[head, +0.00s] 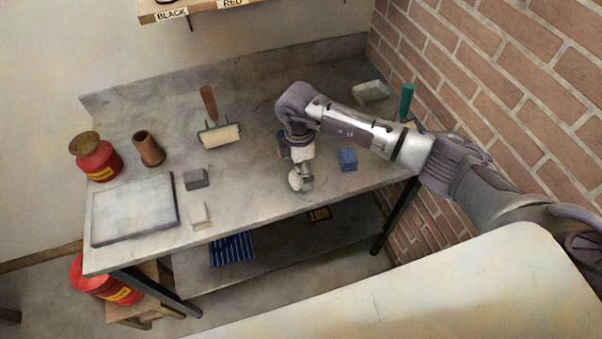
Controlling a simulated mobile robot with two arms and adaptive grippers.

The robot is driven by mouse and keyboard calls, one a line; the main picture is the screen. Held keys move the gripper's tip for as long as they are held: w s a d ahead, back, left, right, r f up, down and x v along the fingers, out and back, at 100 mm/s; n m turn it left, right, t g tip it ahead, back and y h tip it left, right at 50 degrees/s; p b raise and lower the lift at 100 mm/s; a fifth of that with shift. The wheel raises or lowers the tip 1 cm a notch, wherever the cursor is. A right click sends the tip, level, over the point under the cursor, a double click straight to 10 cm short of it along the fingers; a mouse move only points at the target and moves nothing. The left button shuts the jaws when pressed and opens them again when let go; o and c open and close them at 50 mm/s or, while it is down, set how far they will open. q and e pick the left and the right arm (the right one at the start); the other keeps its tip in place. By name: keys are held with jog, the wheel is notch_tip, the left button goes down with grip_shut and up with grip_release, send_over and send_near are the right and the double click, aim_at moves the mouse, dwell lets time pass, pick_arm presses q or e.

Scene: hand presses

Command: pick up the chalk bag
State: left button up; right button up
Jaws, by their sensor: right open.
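I cannot tell for certain which thing is the chalk bag. A small blue lump (347,158) sits on the grey bench right of my right gripper and may be it. A small pale block-like thing (199,215) stands near the bench's front edge, left of the gripper. My right gripper (299,182) points down, open, over the front middle of the bench, apart from both. Its fingers are small here, and anything right under it is hidden. My left gripper is not in view.
A pale tray (371,92) lies near the brick wall (500,80). A shelf (215,6) hangs above.

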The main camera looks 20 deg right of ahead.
jog(key=shift+f, duration=0.2)
jog(key=c, duration=1.5)
jog(key=shift+o, duration=0.2)
jog(key=shift+w+r, duration=0.1)
jog(key=shift+r, duration=0.35)
jog(key=r, duration=0.1)
jog(key=r+b, duration=0.2)
jog(key=shift+s+d+r, duration=0.3)
jog(key=shift+s+d, duration=0.1)
jog(key=s+d+r+b, duration=0.2)
jog(key=s+d+r, duration=0.4)
jog(key=s+d, duration=0.1)
jog(key=shift+s+r, duration=0.3)
jog(key=shift+s, duration=0.15)
jog(key=o, duration=0.6)
jog(key=c, duration=0.3)
